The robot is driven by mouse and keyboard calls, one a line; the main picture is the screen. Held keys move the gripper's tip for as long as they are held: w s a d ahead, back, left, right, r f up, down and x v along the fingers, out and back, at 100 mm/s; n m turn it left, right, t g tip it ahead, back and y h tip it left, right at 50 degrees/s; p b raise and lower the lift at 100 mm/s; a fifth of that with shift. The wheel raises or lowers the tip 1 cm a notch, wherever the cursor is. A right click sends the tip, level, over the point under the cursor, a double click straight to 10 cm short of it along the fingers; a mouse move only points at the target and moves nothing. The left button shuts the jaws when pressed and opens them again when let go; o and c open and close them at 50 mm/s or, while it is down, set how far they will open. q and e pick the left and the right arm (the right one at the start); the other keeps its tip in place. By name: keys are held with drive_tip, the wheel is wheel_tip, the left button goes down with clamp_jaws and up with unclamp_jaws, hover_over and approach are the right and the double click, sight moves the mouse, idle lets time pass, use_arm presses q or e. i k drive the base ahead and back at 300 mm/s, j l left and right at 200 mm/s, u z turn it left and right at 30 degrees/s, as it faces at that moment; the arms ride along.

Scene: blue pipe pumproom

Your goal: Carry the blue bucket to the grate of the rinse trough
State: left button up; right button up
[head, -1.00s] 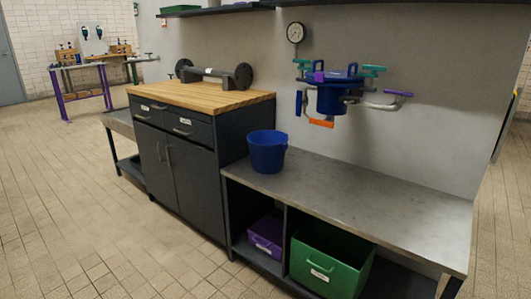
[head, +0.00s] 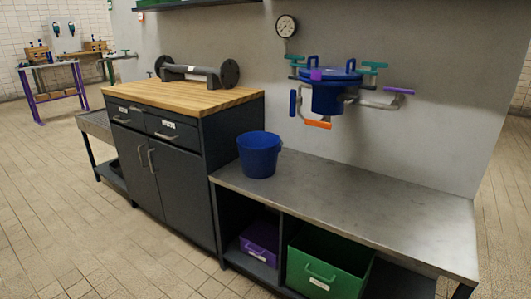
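The blue bucket (head: 259,156) stands upright on the left end of a low grey metal bench (head: 360,203), close beside the dark cabinet. Nothing is touching it from my side. Neither of my grippers shows in the head view. I cannot make out a trough with a grate for certain; a low grey unit (head: 93,124) stands at the left end of the cabinet, mostly hidden behind it.
A dark cabinet (head: 180,180) with a wooden top (head: 185,97) carries a flanged pipe (head: 198,75). A blue wall vessel (head: 328,95) with coloured handles juts over the bench. Purple (head: 261,240) and green (head: 325,268) bins sit below. The tiled floor in front is clear.

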sight(104, 115)
drive_tip(key=i+j+z, duration=0.25)
drive_tip(key=i+j, duration=0.15)
drive_tip(key=i+j+z, duration=0.2)
drive_tip(key=i+j, duration=0.15)
drive_tip(key=j, duration=0.3)
